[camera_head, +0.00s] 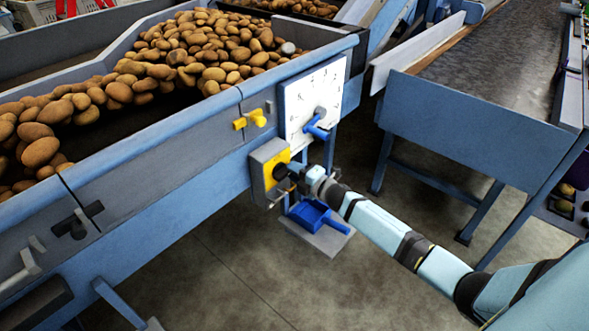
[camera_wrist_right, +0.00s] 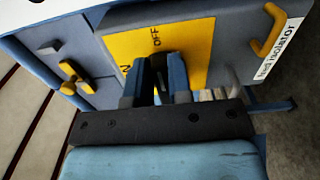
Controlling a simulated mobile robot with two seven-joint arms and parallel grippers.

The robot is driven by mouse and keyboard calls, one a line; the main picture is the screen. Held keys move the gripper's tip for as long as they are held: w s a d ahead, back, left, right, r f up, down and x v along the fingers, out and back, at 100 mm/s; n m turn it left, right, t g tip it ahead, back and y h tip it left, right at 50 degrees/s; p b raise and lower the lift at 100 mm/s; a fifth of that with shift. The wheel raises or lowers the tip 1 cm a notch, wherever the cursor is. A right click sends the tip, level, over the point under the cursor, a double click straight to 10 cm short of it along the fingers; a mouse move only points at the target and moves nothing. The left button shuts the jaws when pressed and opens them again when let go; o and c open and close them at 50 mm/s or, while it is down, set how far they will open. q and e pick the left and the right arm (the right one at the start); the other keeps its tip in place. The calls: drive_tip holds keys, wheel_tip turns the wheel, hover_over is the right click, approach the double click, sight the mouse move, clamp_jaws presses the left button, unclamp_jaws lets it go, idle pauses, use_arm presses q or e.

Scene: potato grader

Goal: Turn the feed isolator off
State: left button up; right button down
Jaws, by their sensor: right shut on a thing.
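The feed isolator (camera_head: 257,183) is a grey box with a yellow faceplate (camera_head: 277,160) on the blue hopper's side, below the white dial panel. In the right wrist view its label (camera_wrist_right: 278,48) reads "feed isolator", and the yellow plate (camera_wrist_right: 195,40) shows "OFF" and part of another word. My right gripper (camera_wrist_right: 158,82) is shut on the isolator's black handle (camera_wrist_right: 157,62), whose visible end lies close to "OFF". The fingers hide much of the handle. My right gripper also shows at the box in the head view (camera_head: 292,174). My left gripper is out of view.
A white dial panel (camera_head: 298,95) with a blue lever (camera_head: 316,128) is just above the isolator. A yellow latch (camera_head: 252,119) is to its upper left. A blue dustpan-like tool (camera_head: 310,214) is below. Potatoes (camera_head: 200,50) fill the hopper. Floor is clear in front.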

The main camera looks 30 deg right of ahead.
idle(0.3)
drive_tip(key=c, duration=1)
unclamp_jaws()
drive_tip(key=shift+c, duration=0.2)
drive_tip(key=v, duration=1.4)
drive_tip(key=shift+p, duration=0.4)
drive_tip(key=shift+d, duration=0.1)
